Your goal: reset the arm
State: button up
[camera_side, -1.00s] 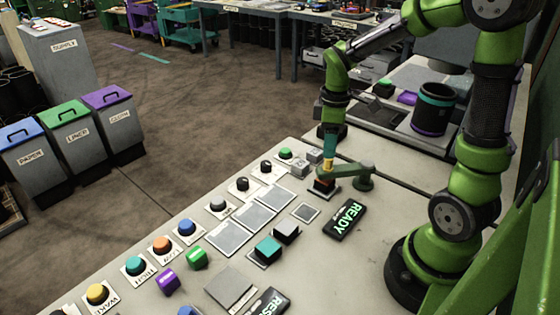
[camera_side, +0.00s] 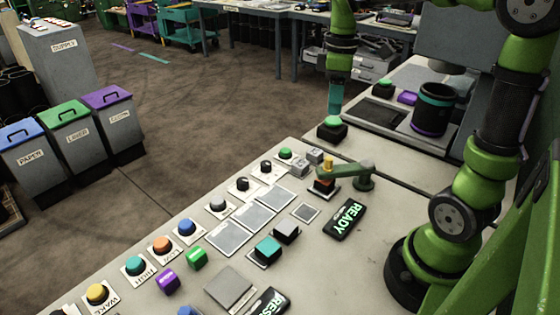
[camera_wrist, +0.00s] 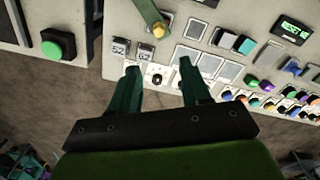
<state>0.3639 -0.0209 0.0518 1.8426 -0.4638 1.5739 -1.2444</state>
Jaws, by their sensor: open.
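My gripper (camera_side: 335,108) hangs fingers down near the far edge of the panel. In the side view its tips appear just above a green domed button (camera_side: 333,122) on a black base; I cannot tell whether they touch. In the wrist view the two teal fingers (camera_wrist: 158,68) are spread with nothing between them, and a green button (camera_wrist: 58,45) lies to their left, apart from them. A black display (camera_side: 344,219) reads READY in green. A second display (camera_wrist: 294,30) begins with RESET in the wrist view and is cut off in the side view.
A green lever (camera_side: 345,172) with a yellow-orange end stands on the panel (camera_side: 310,255). Several coloured knobs, grey plates and small blocks cover the panel's left part. A dark cup (camera_side: 431,112) with a teal band stands on the back station. Lidded bins (camera_side: 66,133) stand on the floor.

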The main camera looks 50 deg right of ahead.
jog(key=s+a+m+t+y, duration=0.1)
jog(key=s+a+m+t, duration=0.2)
jog(key=a, duration=0.3)
jog(key=s+a+m+t+y, duration=0.1)
jog(key=s+a+m+t, duration=0.3)
jog(key=a+m, duration=0.2)
jog(key=shift+s+a, duration=0.35)
jog(key=shift+a, duration=0.35)
